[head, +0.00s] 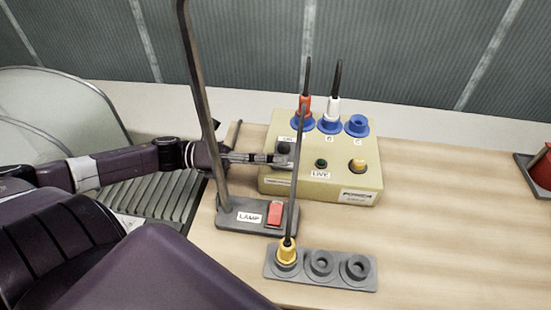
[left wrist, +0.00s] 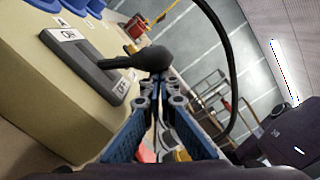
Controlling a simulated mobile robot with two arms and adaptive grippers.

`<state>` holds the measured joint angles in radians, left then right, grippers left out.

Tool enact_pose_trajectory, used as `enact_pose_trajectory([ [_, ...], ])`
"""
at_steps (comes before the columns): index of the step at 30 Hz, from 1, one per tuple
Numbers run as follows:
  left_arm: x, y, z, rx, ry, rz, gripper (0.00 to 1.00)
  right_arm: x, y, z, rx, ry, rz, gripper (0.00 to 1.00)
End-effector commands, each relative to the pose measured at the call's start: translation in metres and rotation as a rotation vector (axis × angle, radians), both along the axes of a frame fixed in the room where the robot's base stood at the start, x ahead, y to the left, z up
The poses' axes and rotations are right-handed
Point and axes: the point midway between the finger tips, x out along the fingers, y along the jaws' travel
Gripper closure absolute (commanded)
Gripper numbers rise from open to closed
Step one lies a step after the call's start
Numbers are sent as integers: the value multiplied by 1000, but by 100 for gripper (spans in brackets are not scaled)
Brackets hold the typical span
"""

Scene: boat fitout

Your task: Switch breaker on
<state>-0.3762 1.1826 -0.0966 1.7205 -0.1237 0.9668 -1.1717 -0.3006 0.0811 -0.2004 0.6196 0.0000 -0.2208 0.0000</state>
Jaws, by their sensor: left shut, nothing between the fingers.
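The breaker is a black lever with a round knob (left wrist: 152,58) on a dark plate (left wrist: 88,62) marked ON and OFF, on a beige box (head: 330,186). In the left wrist view the lever sticks out from the plate; I cannot tell for certain which setting it is in. My left gripper (left wrist: 157,80) is shut and empty, with its tips right by the knob; whether they touch it is unclear. In the head view the left gripper (head: 286,160) reaches the box's left side, just below the dark knob (head: 283,147). My right gripper is not in view.
The box bears a green light (head: 321,163), an orange knob (head: 358,166), and blue sockets with a red plug (head: 305,104) and a white plug (head: 333,107). A lamp base (head: 240,215) with a post stands close to my left arm. A grey holder (head: 322,278) has a yellow plug (head: 287,252).

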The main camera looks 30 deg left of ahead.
Motion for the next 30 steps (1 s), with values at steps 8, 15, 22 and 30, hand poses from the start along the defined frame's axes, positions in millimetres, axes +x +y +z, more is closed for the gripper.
enact_pose_trajectory([
  [8, 9, 5, 14, -67, 136, 3, 100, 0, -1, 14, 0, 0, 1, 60],
  [15, 22, 11, 25, -160, 331, 2, 100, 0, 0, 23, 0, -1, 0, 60],
  [22, 35, 17, 32, -254, 529, 2, 100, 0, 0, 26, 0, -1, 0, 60],
  [30, 49, 24, 35, -365, 757, 1, 100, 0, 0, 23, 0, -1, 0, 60],
])
